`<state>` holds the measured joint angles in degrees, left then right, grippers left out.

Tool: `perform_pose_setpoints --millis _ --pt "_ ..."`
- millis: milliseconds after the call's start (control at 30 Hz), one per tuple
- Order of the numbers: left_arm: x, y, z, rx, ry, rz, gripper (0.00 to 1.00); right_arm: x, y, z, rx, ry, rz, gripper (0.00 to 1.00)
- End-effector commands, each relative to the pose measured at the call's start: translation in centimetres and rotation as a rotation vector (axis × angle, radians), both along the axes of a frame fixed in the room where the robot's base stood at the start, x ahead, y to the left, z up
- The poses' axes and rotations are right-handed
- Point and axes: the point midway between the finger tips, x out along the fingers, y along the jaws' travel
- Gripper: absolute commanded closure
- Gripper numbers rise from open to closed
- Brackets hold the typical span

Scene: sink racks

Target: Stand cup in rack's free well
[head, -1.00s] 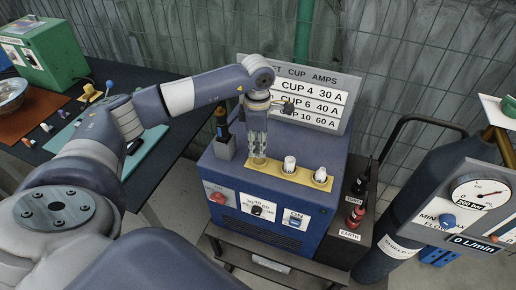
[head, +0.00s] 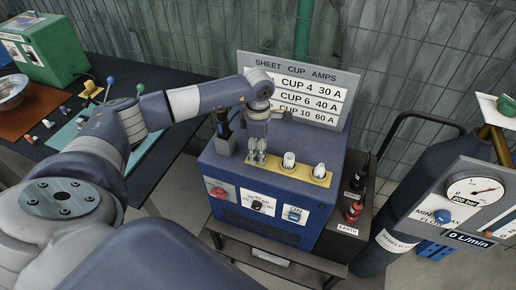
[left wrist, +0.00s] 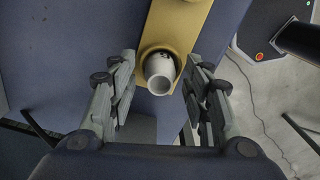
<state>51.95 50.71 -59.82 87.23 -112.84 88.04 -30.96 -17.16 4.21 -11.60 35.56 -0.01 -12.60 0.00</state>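The yellow rack strip (head: 301,172) lies on top of the blue machine. Two white cups, one in the middle (head: 289,160) and one at the right (head: 319,171), stand upright on it. My left gripper (head: 257,160) is low over the strip's left end, fingers pointing down. My right gripper is out of view.
A sign (head: 300,85) listing cup sizes and amps stands behind the rack. A dark holder (head: 225,143) stands left of the gripper. A gas cylinder (head: 440,160) and gauge panel (head: 470,195) are at the right. A dark bench (head: 150,85) is at the left.

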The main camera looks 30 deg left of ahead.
Motion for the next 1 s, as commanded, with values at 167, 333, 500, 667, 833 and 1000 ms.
perform_pose_setpoints --millis 167,333,500,667,833,1000 --pt "0.0 0.0 0.1 0.000 0.000 0.000 0.55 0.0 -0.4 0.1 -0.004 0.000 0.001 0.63" --pt "0.1 0.0 1.2 -0.001 -0.004 0.000 0.55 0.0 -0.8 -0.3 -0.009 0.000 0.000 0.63" --pt "0.2 0.1 4.6 0.001 -0.008 0.000 0.55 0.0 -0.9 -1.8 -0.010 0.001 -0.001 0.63" --pt "0.1 0.0 8.1 0.000 -0.006 0.000 0.55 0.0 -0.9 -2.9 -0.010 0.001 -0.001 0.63" --pt "0.1 0.0 10.9 0.000 -0.004 0.000 0.55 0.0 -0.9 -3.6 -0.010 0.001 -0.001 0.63" --pt "0.0 0.0 12.2 -0.001 0.000 -0.001 0.55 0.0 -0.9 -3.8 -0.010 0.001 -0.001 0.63"
